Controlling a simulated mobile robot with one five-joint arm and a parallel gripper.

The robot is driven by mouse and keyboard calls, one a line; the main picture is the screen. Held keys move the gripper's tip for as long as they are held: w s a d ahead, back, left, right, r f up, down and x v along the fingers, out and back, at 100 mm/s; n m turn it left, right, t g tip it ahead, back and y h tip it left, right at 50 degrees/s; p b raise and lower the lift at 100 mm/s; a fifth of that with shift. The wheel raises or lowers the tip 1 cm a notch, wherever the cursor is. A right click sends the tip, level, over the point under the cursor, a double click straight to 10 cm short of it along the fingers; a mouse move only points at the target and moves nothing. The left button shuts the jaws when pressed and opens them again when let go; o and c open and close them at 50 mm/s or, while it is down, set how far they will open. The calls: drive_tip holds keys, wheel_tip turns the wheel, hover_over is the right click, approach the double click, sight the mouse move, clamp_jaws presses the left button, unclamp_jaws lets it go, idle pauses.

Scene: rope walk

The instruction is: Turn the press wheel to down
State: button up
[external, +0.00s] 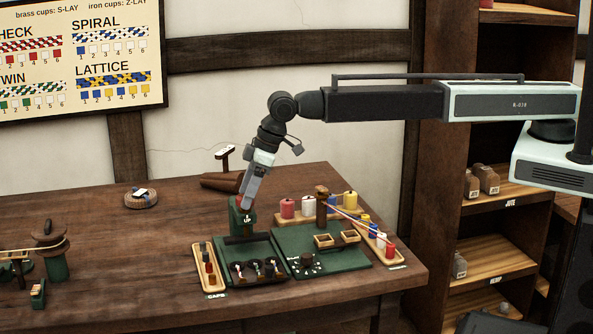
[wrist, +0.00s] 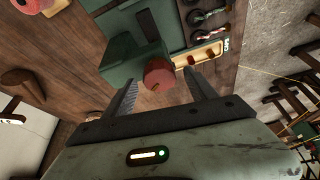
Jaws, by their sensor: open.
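The press is a green block (external: 236,214) on the table, with a small label reading UP on its front. In the wrist view its green body (wrist: 128,55) carries a round red wheel (wrist: 158,74). My gripper (wrist: 160,79) is open, its two fingers pointing at the press, with the red wheel lying between the fingertips and a gap showing on both sides. In the external view my gripper (external: 247,202) comes down from above onto the top of the press and hides most of the wheel. I cannot tell whether a finger touches it.
A green tray with dark cups (external: 256,270) and a narrow wooden caps tray (external: 205,272) stand in front of the press. To the right are a green board with a dial (external: 307,263) and colored spools (external: 287,208). A coiled rope (external: 141,199) lies left; the table between is clear.

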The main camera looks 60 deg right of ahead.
drive_tip(key=p+v, duration=0.6)
drive_tip(key=v, duration=0.1)
drive_tip(key=shift+r+p, duration=0.25)
drive_tip(key=shift+p, duration=0.05)
drive_tip(key=shift+s+d, duration=0.1)
